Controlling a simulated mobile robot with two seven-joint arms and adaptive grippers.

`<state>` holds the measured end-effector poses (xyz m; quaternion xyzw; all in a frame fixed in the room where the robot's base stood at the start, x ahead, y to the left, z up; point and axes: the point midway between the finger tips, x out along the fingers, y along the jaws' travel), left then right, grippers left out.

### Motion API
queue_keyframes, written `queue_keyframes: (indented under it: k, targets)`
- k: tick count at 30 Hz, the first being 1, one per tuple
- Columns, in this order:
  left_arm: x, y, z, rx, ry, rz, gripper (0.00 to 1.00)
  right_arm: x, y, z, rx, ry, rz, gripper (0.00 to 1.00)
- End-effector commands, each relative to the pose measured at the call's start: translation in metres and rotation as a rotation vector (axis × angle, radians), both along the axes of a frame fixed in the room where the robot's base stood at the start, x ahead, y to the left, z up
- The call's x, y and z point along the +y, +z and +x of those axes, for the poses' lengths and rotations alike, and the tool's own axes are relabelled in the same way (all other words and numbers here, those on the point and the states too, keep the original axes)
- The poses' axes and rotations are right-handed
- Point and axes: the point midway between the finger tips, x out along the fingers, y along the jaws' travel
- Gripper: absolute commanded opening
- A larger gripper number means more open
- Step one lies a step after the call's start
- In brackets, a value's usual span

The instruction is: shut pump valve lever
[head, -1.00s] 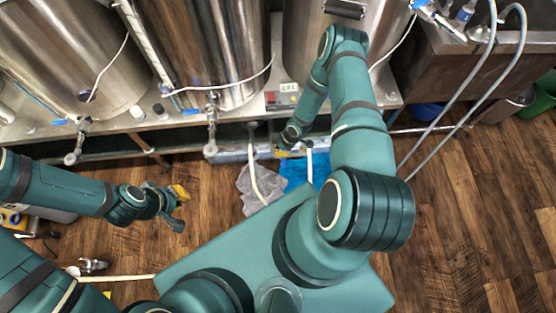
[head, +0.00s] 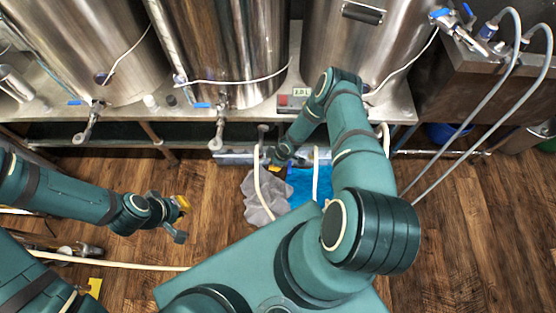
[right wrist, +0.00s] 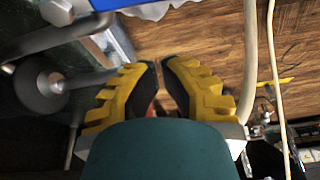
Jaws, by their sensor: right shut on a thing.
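My right gripper (head: 283,152) reaches under the front edge of the tank bench in the head view, beside the low grey pump unit (head: 233,158). In the right wrist view its yellow ribbed fingers (right wrist: 157,95) are close together. A small red sliver of the pump valve lever (right wrist: 150,109) shows between them; the fingers hide the rest. My left gripper (head: 181,219) hangs over the wooden floor at the left, its fingers apart and empty, away from the pump.
Steel tanks (head: 227,50) stand on the bench (head: 180,110), with blue-handled taps (head: 219,125) at its front. A grey cloth (head: 265,195) and a blue cloth (head: 303,187) lie on the floor near pale hoses (head: 316,172). Open floor (head: 470,230) lies at right.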

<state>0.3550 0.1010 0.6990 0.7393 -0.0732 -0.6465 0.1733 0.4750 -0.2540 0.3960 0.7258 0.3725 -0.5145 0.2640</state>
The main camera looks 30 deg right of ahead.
Motion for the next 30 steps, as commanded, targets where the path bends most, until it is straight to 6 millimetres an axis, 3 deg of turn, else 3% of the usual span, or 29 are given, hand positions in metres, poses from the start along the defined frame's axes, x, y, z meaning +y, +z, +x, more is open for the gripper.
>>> queue_keyframes:
  k: [1, 6, 12, 30]
  targets:
    - [0.0, -0.006, 0.001, -0.002, 0.001, 0.0, 0.0, 0.003, -0.013, 0.001, 0.002, -0.001, 0.0, 0.0]
    - [0.0, -0.004, 0.001, -0.003, 0.001, 0.0, 0.0, -0.02, -0.007, -0.014, 0.001, -0.003, -0.002, 0.0]
    - [0.0, -0.005, 0.001, -0.003, 0.001, 0.0, 0.0, -0.03, -0.007, -0.021, 0.001, 0.0, -0.001, 0.0]
    - [0.0, 0.0, 0.0, -0.001, 0.0, 0.0, 0.0, -0.024, -0.005, -0.026, 0.002, 0.011, 0.0, 0.0]
